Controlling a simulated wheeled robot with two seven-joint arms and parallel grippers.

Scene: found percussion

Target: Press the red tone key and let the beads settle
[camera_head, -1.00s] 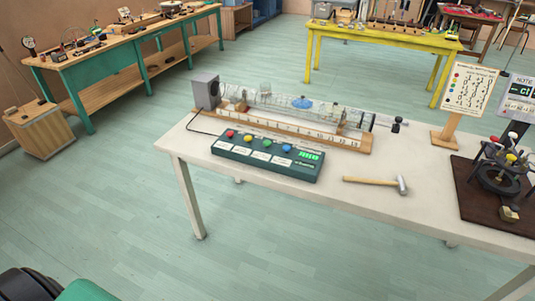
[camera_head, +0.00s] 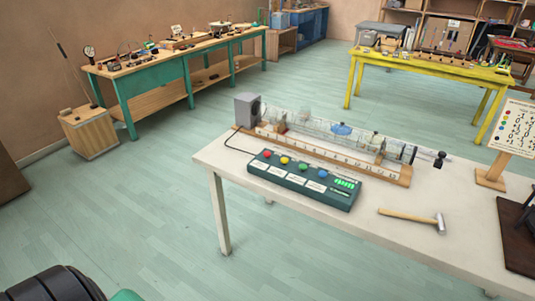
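The red tone key (camera_head: 267,154) is the leftmost of the coloured keys on a dark green control box (camera_head: 305,180) with a lit green display (camera_head: 345,184). The box lies near the front edge of the white table. Behind it a clear horizontal tube (camera_head: 322,128) rests on a wooden base with a scale (camera_head: 330,159), with a grey speaker box (camera_head: 248,109) at its left end. A blue patch (camera_head: 341,129) shows on the tube. The beads inside are too small to make out. Neither gripper shows; nothing touches the keys.
A hammer (camera_head: 414,218) lies on the white table (camera_head: 340,228), right of the control box. A sign on a wooden stand (camera_head: 491,178) and a dark board (camera_head: 520,240) are at the right. A green bench (camera_head: 160,78) and yellow table (camera_head: 430,70) stand behind.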

